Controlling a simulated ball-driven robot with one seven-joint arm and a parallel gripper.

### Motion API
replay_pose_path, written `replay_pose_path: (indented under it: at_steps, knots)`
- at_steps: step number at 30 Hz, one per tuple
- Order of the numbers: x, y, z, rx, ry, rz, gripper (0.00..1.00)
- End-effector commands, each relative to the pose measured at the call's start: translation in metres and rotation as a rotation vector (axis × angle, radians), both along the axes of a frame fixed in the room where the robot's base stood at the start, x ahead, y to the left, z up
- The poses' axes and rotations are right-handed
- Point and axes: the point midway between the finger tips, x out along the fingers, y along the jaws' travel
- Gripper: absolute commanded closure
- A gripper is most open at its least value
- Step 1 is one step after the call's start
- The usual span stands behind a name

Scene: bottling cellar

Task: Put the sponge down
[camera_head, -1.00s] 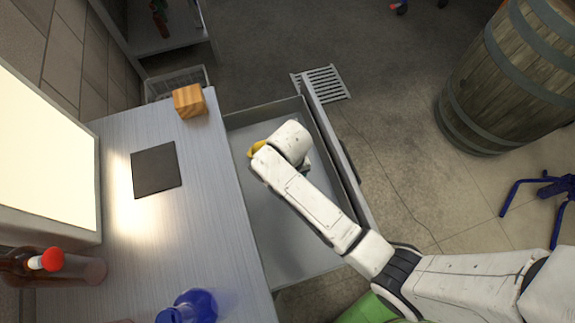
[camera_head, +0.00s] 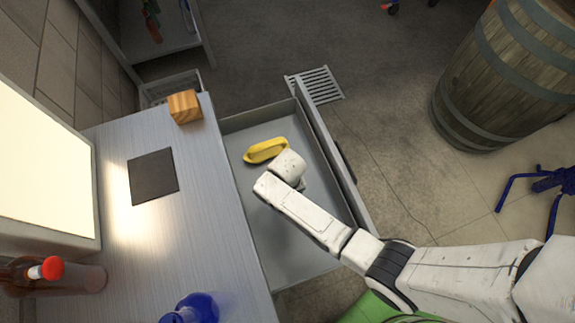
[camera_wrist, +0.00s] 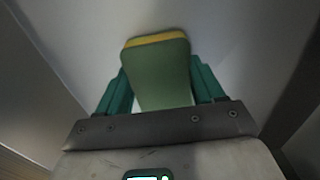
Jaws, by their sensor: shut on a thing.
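A green sponge with a yellow layer at its far edge (camera_wrist: 158,72) shows in the wrist view, between the two teal fingers of my gripper (camera_wrist: 162,88). The fingers are shut on its sides. Below it is a plain grey surface; I cannot tell whether the sponge touches it. In the head view my arm's end is over the open grey drawer (camera_head: 292,243), and the arm hides the gripper and the sponge there.
The counter (camera_head: 185,240) left of the drawer bears a wooden block (camera_head: 185,106), a dark square mat (camera_head: 153,177) and bottles. A barrel (camera_head: 490,90) stands on the floor at right.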

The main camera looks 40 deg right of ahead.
Motion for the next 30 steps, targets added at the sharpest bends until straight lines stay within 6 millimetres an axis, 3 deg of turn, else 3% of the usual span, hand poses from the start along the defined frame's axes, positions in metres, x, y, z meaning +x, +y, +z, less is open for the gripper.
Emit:
replay_pose_path:
  at_steps: [10, 11, 18, 25, 30]
  knots:
    - [0.0, 0.0, -0.004, 0.0, 0.0, 0.0, 0.61]
    - [0.0, 0.0, -0.002, 0.0, -0.001, 0.0, 0.3]
    - [0.0, 0.0, -0.002, 0.0, 0.0, 0.0, 0.07]
    - [0.0, 0.0, -0.001, 0.0, 0.0, 0.0, 0.07]
    - [0.001, 0.0, 0.01, 0.0, -0.002, 0.0, 0.07]
